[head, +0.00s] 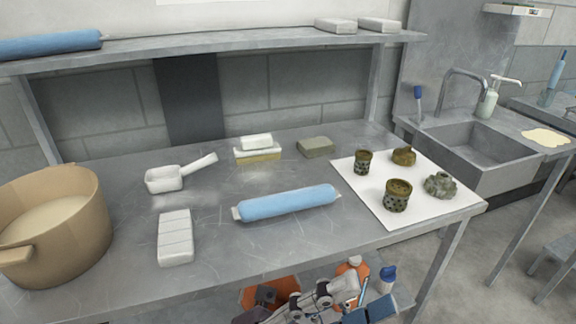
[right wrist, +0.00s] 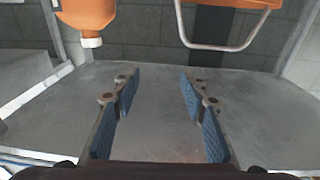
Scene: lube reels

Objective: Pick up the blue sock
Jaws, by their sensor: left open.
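A blue sock, long and tube-shaped with pale ends (head: 288,204), lies on the metal worktable in the head view. It lies slightly slanted, left of the white sheet. A similar blue roll (head: 50,44) rests on the upper shelf at the left.
A tan pot (head: 75,225) stands at the left. A white scoop (head: 165,180), a white segmented block (head: 176,240) and stacked bars (head: 257,150) are nearby. Patterned vessels stand on the white sheet (head: 440,208). Orange containers (head: 268,292) sit below the table. A sink (head: 465,145) is at right.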

